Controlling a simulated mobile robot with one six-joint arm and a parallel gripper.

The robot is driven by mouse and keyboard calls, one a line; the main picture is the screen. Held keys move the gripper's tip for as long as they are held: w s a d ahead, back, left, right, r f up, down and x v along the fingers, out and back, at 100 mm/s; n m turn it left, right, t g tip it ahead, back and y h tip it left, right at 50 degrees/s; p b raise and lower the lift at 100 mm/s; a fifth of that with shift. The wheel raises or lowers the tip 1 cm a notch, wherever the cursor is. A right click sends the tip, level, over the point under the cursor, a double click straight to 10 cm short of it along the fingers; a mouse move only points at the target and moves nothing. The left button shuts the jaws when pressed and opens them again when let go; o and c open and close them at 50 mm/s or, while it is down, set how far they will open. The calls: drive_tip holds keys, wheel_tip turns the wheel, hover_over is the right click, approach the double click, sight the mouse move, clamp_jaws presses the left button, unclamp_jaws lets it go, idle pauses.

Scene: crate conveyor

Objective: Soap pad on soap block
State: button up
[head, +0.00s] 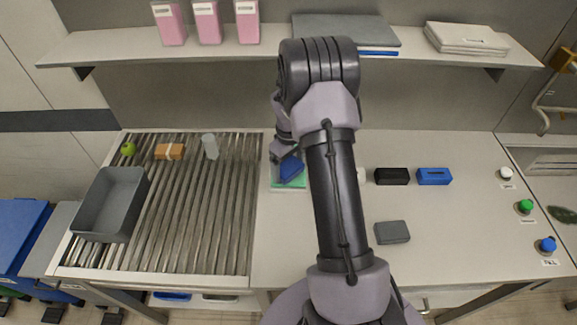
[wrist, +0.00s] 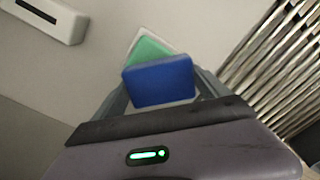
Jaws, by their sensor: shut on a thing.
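My gripper (wrist: 160,88) is shut on a blue pad (wrist: 158,80), one finger at each side of it. The blue pad also shows in the head view (head: 291,169), left of my arm. A flat green piece with a pale rim (wrist: 147,49) lies just beyond the pad in the wrist view. In the head view the green piece (head: 289,184) lies on the table close to the conveyor's right edge. The pad overlaps part of it in both views; I cannot tell whether they touch.
A grey block (head: 392,232), a black block (head: 391,176) and a blue block (head: 434,176) lie right of my arm. A grey crate (head: 110,204) stands on the roller conveyor (head: 195,220). Buttons line the table's right edge. A shelf (head: 230,50) hangs behind.

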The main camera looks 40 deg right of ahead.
sight(289, 166)
drive_tip(key=shift+s+f+b, duration=0.1)
drive_tip(key=shift+f+b, duration=0.3)
drive_tip(key=shift+f, duration=0.2)
idle(1.1)
wheel_tip(289, 166, up, 7)
drive_tip(key=p, duration=0.5)
drive_tip(key=shift+r, duration=0.15)
drive_tip(key=shift+f, duration=0.2)
